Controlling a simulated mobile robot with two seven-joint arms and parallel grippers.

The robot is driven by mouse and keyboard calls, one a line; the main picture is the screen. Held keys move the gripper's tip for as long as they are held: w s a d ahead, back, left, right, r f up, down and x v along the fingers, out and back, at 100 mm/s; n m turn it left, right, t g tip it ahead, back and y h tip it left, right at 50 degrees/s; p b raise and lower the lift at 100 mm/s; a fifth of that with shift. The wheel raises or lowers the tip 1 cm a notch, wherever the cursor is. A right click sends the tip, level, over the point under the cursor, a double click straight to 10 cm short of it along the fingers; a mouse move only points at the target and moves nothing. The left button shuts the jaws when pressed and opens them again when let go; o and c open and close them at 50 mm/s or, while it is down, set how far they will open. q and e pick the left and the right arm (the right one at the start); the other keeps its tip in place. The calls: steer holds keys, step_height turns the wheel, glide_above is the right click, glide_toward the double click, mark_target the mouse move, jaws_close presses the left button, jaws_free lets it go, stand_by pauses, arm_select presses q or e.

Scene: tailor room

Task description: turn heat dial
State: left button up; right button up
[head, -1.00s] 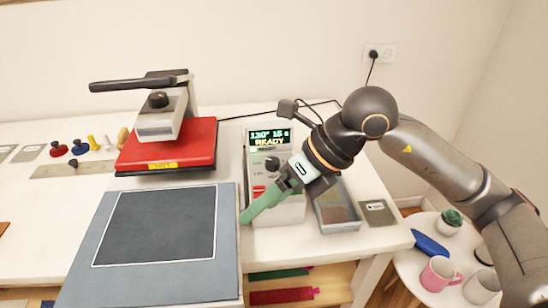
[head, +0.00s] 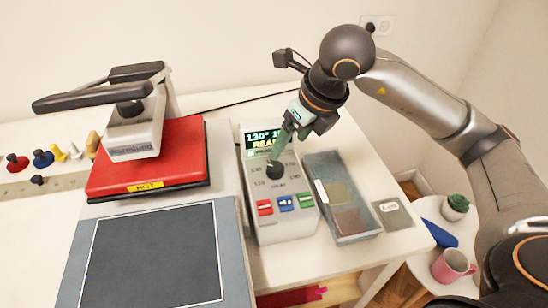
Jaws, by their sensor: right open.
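The control box (head: 283,217) stands on the table right of the heat press. Its black heat dial (head: 275,169) sits in the middle of the panel, with printed marks around it. The lit display (head: 258,142) above it reads about 130° and is partly covered by my gripper. My right gripper (head: 278,155) comes down from the upper right with its green fingers at the top of the dial. The fingers look very near the dial; I cannot tell if they touch it. My left gripper is not in view.
The heat press has a red body (head: 150,172) and a dark lower platen (head: 155,258). Red, blue and green buttons sit low on the box. A grey tray (head: 343,197) stands close to its right. A pink mug (head: 452,266) is on a round side table.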

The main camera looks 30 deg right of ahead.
mark_target(275, 167)
steer(key=p+x, duration=0.1)
steer(key=x, duration=0.9)
steer(key=shift+f, duration=0.2)
jaws_close()
